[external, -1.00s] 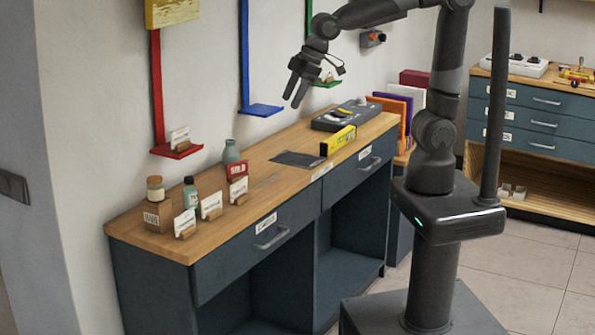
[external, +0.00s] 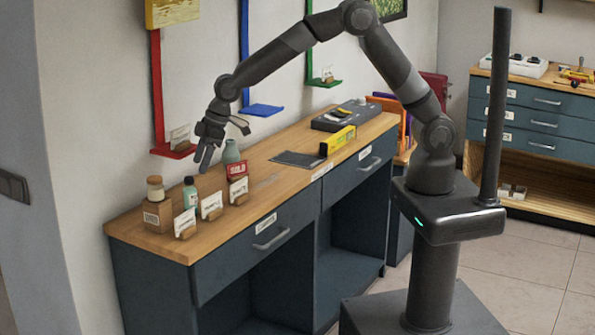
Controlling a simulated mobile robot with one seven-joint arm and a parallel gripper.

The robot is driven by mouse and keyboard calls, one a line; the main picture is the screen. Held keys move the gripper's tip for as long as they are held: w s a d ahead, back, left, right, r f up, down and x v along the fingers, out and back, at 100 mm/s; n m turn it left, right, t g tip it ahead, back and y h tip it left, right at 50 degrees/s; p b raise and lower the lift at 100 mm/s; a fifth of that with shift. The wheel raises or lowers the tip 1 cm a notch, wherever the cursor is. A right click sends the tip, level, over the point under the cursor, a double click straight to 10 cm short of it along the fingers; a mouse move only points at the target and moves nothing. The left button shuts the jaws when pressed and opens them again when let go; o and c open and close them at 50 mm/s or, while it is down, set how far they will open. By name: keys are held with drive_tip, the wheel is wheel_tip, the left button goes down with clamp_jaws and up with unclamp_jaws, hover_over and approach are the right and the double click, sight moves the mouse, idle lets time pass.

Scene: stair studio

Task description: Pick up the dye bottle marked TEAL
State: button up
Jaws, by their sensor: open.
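Small bottles stand on the near left end of the wooden workbench (external: 255,208). One is a teal-green bottle with a dark cap (external: 190,192). The print on the bottles is too small to read, so I cannot tell which is marked TEAL. My gripper (external: 205,165) is open and points down. In the picture it appears just above and right of the dark-capped bottle. I see nothing between its fingers.
Several white cards in wooden holders (external: 211,207) stand along the front edge. A red wall shelf (external: 178,151) is behind my gripper. A dark mat (external: 299,159) and yellow box (external: 338,141) lie further right.

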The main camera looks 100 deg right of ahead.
sight(190, 192)
drive_tip(key=x, duration=0.5)
drive_tip(key=shift+f, duration=0.25)
drive_tip(key=shift+d+x, duration=0.2)
drive_tip(key=shift+x, duration=1.15)
drive_tip(key=shift+d+x, duration=0.2)
drive_tip(key=shift+x, duration=1.15)
drive_tip(key=c, duration=1.2)
drive_tip(key=shift+r, duration=0.1)
